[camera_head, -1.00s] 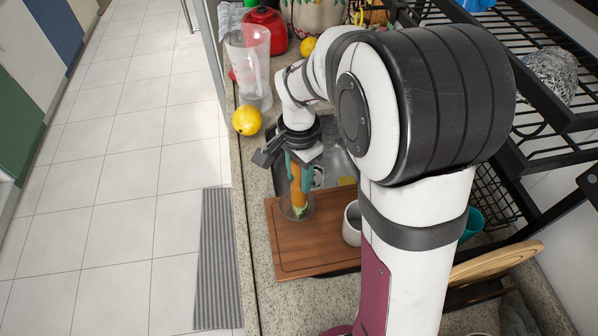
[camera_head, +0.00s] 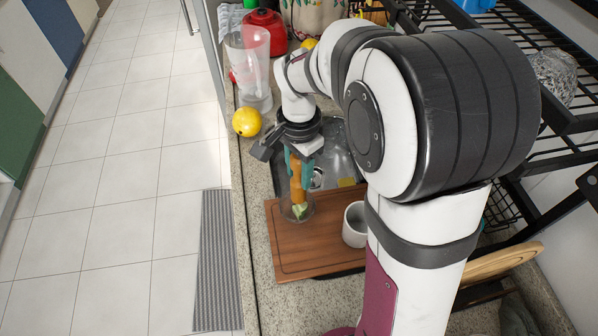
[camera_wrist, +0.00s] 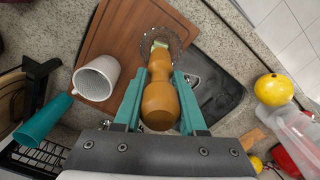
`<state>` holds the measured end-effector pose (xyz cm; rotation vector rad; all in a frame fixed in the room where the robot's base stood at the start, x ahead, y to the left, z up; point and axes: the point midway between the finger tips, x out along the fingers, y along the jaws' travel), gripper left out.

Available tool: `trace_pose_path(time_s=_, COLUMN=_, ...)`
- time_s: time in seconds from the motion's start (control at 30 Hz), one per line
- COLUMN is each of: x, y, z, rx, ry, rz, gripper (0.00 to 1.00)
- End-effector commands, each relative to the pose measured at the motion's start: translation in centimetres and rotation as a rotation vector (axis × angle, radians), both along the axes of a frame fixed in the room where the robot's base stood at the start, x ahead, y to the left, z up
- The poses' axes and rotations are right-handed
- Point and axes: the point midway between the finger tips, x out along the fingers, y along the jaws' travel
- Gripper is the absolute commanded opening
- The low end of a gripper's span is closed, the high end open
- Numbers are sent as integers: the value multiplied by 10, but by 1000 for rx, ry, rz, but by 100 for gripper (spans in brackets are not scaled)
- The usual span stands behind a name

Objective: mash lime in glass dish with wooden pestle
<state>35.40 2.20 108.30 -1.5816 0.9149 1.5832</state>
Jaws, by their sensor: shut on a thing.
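My gripper (camera_head: 299,163) is shut on the wooden pestle (camera_head: 297,188), with a teal finger on each side of it. In the wrist view the pestle (camera_wrist: 160,95) points away from my gripper (camera_wrist: 158,85) toward the glass dish (camera_wrist: 172,38). The clear glass dish (camera_head: 307,216) stands on the wooden board. The green lime (camera_head: 299,210) is in the dish at the pestle's lower end. It also shows in the wrist view (camera_wrist: 160,44), partly hidden by the pestle. I cannot tell whether the pestle touches it.
The cutting board (camera_head: 300,255) spans part of the sink (camera_head: 335,160). A white mug (camera_head: 355,225) stands on the board, right of the dish. A yellow lemon (camera_head: 246,122) and a clear blender jug (camera_head: 250,68) are at the counter's left edge. A black rack (camera_head: 560,115) stands at right.

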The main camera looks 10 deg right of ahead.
Motion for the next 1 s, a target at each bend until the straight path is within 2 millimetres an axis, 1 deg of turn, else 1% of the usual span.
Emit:
trace_pose_path(time_s=0.07, x=0, y=0, z=3, rx=0, ry=-1, rz=0, gripper=0)
trace_pose_path(time_s=0.47, x=0, y=0, z=4, rx=0, ry=-1, rz=0, gripper=0)
trace_pose_path(time_s=0.7, x=0, y=0, z=15, rx=1, ry=-2, rz=1, gripper=0)
trace_pose_path(time_s=1.0, x=0, y=0, z=15, rx=0, ry=-1, rz=0, gripper=0)
